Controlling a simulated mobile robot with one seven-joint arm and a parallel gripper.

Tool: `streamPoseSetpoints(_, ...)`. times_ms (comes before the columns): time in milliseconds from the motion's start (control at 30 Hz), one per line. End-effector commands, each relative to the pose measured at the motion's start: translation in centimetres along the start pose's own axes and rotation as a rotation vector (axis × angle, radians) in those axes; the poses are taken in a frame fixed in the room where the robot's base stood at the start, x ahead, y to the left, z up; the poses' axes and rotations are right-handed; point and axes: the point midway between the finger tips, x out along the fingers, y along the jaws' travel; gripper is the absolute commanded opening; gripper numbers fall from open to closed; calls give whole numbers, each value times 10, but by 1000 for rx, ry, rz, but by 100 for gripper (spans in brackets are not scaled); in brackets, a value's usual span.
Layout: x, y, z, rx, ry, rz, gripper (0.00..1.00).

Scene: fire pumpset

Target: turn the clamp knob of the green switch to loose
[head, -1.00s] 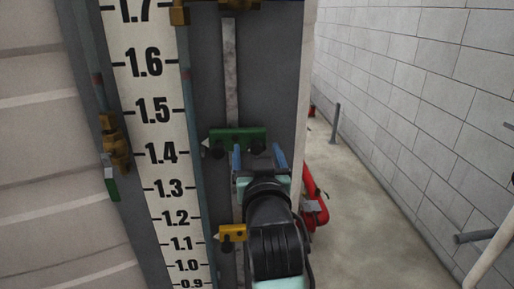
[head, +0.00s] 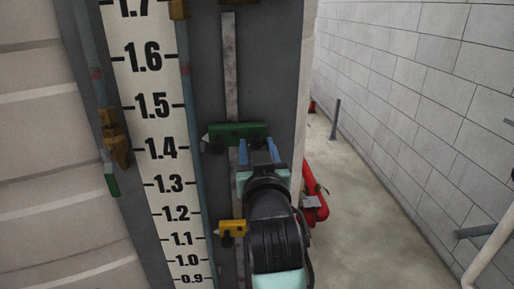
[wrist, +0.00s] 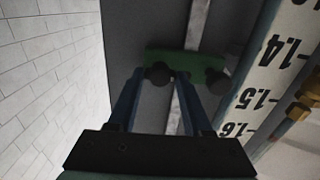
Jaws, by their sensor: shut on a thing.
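The green switch (head: 230,131) sits on a grey vertical rail just right of the white scale, a little above the 1.4 mark. It also shows in the wrist view (wrist: 185,62), with a dark round knob near each end. My gripper (head: 258,145) reaches up from below to its right end in the head view. In the wrist view, my gripper (wrist: 160,75) has one blue finger on each side of the clamp knob (wrist: 158,75) and is shut on it. The other knob (wrist: 218,82) is clear of the fingers. My fingers partly hide the gripped knob in the head view.
A yellow switch (head: 232,228) sits lower on the same rail, close beside my arm. The numbered scale (head: 160,130) stands to the left, with brass fittings (head: 115,140) beyond it. A red pipe (head: 313,195) is at the right behind the panel edge. Open floor (head: 370,220) lies right.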

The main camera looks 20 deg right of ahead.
Motion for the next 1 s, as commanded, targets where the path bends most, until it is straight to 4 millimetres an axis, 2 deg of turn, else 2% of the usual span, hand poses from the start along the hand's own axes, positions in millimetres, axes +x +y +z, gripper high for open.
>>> streamPoseSetpoints(367,0,0,2,-222,1,0,0)
streamPoseSetpoints(1000,0,-1,2,-829,2,1,0)
